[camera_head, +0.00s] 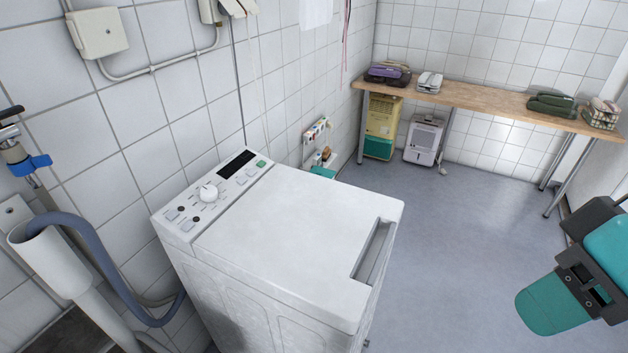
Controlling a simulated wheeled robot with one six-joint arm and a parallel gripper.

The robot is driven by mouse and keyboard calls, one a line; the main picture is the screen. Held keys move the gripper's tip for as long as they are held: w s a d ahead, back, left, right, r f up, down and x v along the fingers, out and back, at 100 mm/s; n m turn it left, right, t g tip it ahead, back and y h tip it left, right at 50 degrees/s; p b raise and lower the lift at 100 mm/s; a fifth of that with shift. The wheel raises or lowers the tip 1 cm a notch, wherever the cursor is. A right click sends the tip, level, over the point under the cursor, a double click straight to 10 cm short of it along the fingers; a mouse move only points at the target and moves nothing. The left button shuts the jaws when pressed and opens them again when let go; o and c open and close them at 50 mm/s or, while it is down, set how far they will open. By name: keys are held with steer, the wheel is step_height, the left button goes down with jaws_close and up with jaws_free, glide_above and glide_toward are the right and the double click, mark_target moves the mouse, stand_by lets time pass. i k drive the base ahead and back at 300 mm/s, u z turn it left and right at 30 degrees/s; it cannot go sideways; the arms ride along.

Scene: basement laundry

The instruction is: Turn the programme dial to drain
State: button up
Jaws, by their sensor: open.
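The programme dial (208,193) is a round white knob on the control panel of a white top-loading washing machine (290,225). A teal and dark grey part of my arm shows at the right edge, well apart from the machine. My gripper's fingers cannot be made out there.
A dark display (237,164) and several buttons share the panel. A grey hose (100,255) and a white pipe (50,255) stand left of the machine. A wooden bench (480,102) runs along the far wall. The grey floor (450,220) right of the machine is clear.

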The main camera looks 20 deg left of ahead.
mark_target(208, 194)
steer(key=z, duration=0.35)
steer(key=k, duration=0.6)
steer(key=u, duration=1.4)
steer(key=i, duration=0.5)
steer(key=u, duration=0.05)
steer(key=k, duration=0.5)
steer(key=z, duration=1.75)
steer(key=i, duration=1.1)
steer(key=u, duration=1.45)
